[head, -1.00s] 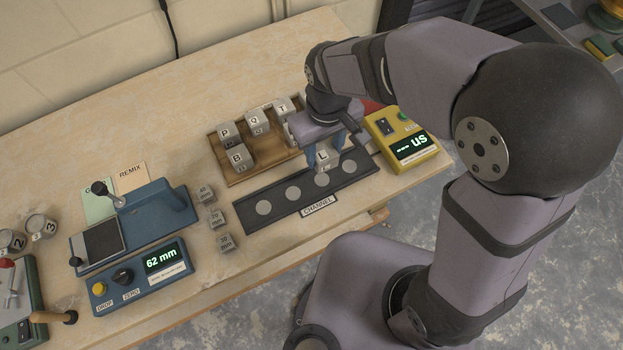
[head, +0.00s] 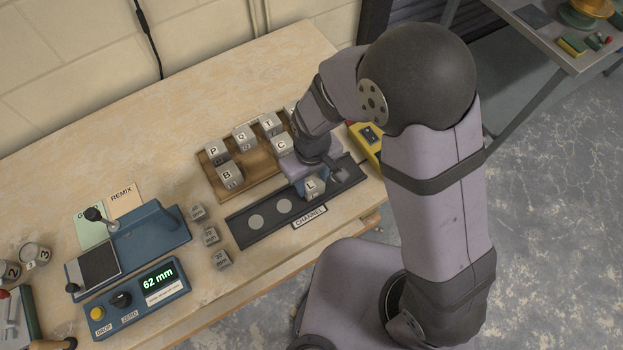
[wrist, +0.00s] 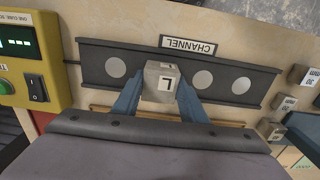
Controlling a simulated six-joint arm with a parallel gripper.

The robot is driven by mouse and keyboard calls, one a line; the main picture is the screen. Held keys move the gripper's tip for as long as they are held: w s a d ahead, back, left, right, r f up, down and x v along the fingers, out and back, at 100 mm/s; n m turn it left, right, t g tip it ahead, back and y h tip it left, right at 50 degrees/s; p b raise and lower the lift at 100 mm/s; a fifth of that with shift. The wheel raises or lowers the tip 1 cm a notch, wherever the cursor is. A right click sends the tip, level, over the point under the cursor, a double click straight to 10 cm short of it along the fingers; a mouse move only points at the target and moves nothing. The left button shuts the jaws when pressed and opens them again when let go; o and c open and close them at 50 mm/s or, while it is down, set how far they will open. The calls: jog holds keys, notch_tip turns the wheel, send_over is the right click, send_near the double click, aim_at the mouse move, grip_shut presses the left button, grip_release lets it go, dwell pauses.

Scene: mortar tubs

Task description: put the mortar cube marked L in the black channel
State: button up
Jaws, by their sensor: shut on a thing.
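The mortar cube marked L (head: 313,187) is a small grey block, its letter face visible. My gripper (wrist: 161,90) is shut on it, with a blue finger on either side in the wrist view. The cube (wrist: 162,72) is at the black channel (head: 240,232), over the third disc from the left in the head view, hiding that disc. I cannot tell whether its underside touches the channel floor. In the wrist view the channel (wrist: 97,52) shows one pale disc left of the cube and two right of it.
A wooden rack (head: 212,188) with several lettered cubes stands just behind the channel. Small marked blocks (head: 211,236) lie left of it. A yellow box (head: 369,147) stands to the right, partly behind my arm. A blue device (head: 139,294) reads 62 mm.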

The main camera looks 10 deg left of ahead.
aim_at(312, 182)
jog(key=shift+f, duration=0.2)
jog(key=shift+f, duration=0.1)
jog(key=shift+f, duration=0.15)
jog(key=o, duration=1.2)
notch_tip(312, 182, up, 12)
jog(key=shift+r+b, duration=0.25)
jog(key=shift+b, duration=1)
jog(key=shift+d, duration=0.1)
